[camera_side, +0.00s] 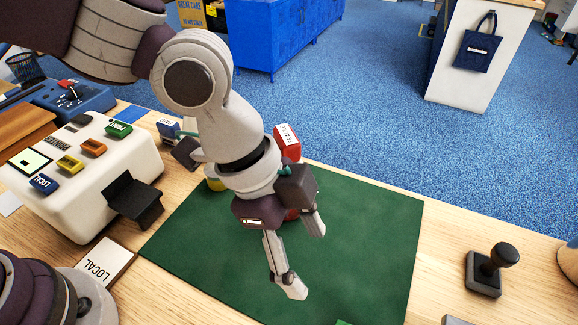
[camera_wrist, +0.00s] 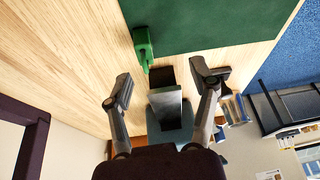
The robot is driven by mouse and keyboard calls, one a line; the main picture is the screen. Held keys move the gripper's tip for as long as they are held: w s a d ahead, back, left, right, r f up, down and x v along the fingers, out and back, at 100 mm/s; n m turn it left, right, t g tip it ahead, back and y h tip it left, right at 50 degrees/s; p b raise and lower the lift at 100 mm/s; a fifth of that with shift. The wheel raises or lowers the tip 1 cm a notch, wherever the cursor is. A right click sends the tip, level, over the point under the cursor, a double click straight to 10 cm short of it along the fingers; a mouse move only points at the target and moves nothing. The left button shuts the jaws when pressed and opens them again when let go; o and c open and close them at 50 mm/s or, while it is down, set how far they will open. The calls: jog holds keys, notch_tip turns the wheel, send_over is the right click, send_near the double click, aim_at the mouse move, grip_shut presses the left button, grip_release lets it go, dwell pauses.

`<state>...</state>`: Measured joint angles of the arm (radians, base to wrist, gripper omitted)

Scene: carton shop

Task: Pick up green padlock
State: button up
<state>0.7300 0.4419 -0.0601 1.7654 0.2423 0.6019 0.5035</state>
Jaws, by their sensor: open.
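A green object that looks like the padlock (camera_wrist: 143,42) lies on the wood beside the dark green mat's edge in the wrist view. In the side view only a small green piece (camera_side: 343,322) shows at the bottom picture edge, by the mat's near edge; the rest is cut off. My gripper (camera_side: 305,257) is open and empty above the mat, its fingers pointing down. In the wrist view its two fingers (camera_wrist: 163,82) are spread apart, and the green object is beyond them, slightly left of centre, not touched.
The green mat (camera_side: 370,220) is mostly bare. A red block (camera_side: 287,143) stands behind my wrist. A white machine (camera_side: 75,190) with coloured blocks is on the left. A dark stamp (camera_side: 485,272) stands on the right. A grey block (camera_wrist: 167,108) shows between the fingers in the wrist view.

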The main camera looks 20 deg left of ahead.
jog(key=shift+m+g, duration=0.4)
jog(key=shift+m, duration=0.5)
jog(key=d+f, duration=0.2)
jog(key=f, duration=0.1)
jog(key=s+d+f, duration=0.1)
jog(key=d+f, duration=0.2)
jog(key=f, duration=0.1)
jog(key=s+d+f, duration=0.1)
jog(key=d+f, duration=0.1)
jog(key=f, duration=0.2)
jog(key=shift+s+d+f, duration=0.15)
jog(key=shift+d+f, duration=0.1)
jog(key=shift+d, duration=0.1)
grip_shut()
